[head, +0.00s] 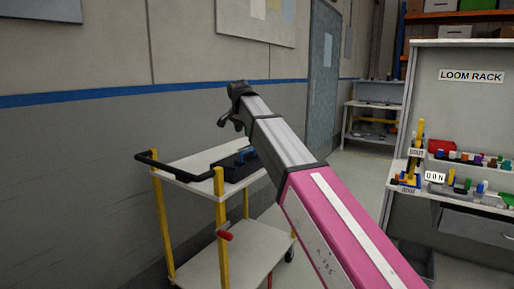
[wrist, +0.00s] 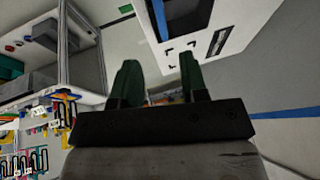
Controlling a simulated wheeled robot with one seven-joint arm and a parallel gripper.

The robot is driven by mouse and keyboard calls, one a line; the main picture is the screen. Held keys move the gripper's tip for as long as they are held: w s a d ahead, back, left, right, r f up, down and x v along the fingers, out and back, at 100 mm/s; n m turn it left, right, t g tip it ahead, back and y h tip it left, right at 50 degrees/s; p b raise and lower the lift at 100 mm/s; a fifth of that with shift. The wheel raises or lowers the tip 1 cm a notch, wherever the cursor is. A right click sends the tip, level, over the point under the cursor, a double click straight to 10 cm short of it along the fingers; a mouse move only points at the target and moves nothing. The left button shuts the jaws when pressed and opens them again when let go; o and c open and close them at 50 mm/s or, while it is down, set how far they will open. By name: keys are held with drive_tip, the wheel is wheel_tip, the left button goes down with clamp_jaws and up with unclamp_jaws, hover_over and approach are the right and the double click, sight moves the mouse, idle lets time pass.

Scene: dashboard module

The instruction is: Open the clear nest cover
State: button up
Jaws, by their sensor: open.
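My gripper (wrist: 158,60) shows in the wrist view with its two dark green fingers spread apart and nothing between them. In the head view my gripper (head: 238,93) is small and dark at the far end of my raised arm, in front of the wall, above the cart. I cannot make out the clear nest cover for certain in either view. A pale-edged, box-like fixture (wrist: 64,45) with a grey panel, a teal block and a small red spot stands at the upper left of the wrist view, apart from the fingers. I cannot tell whether it includes the cover.
A white cart (head: 190,165) with yellow posts stands below my arm, carrying a black item (head: 238,166) partly hidden by the arm. A loom rack (head: 472,120) with colored parts stands at right. A shelf (head: 375,105) and a door (head: 323,75) are behind. Floor shows between cart and rack.

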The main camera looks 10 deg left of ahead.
drive_tip(key=x, duration=1)
drive_tip(key=shift+w+f, duration=0.2)
drive_tip(key=shift+w, duration=0.05)
clamp_jaws()
